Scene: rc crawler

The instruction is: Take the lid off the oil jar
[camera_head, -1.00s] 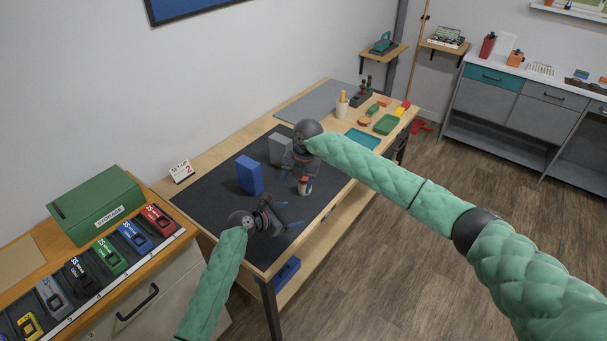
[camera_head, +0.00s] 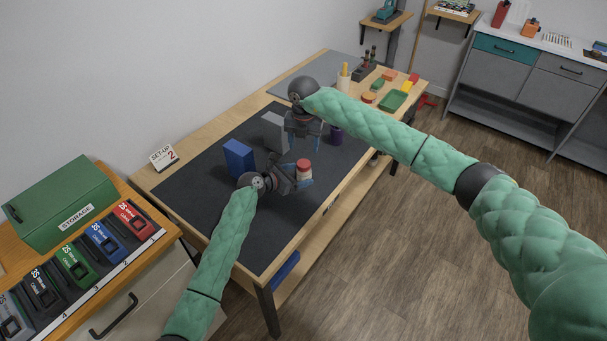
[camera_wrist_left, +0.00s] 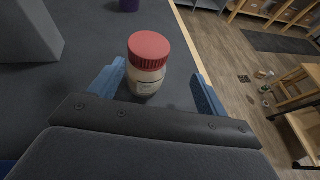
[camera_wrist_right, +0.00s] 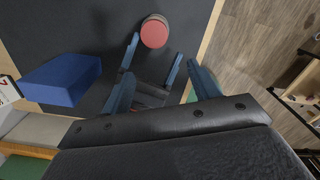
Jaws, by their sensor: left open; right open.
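The oil jar (camera_head: 303,176) stands upright on the dark mat, a pale jar with its red lid (camera_head: 303,164) on. My left gripper (camera_head: 300,184) is open and low at the mat, with the jar between or just ahead of its blue fingers. In the left wrist view the jar (camera_wrist_left: 145,85) stands between the two fingertips, and I cannot tell whether they touch it. My right gripper (camera_head: 304,132) is open and empty, above and behind the jar. In the right wrist view the red lid (camera_wrist_right: 154,33) shows from above, beyond the left gripper's fingers.
A blue block (camera_head: 239,159) and a grey block (camera_head: 274,132) stand on the mat (camera_head: 200,195) left of and behind the jar. A purple item (camera_head: 336,133) stands behind it. A green tray (camera_head: 393,100) lies at the far end. The mat's front is clear.

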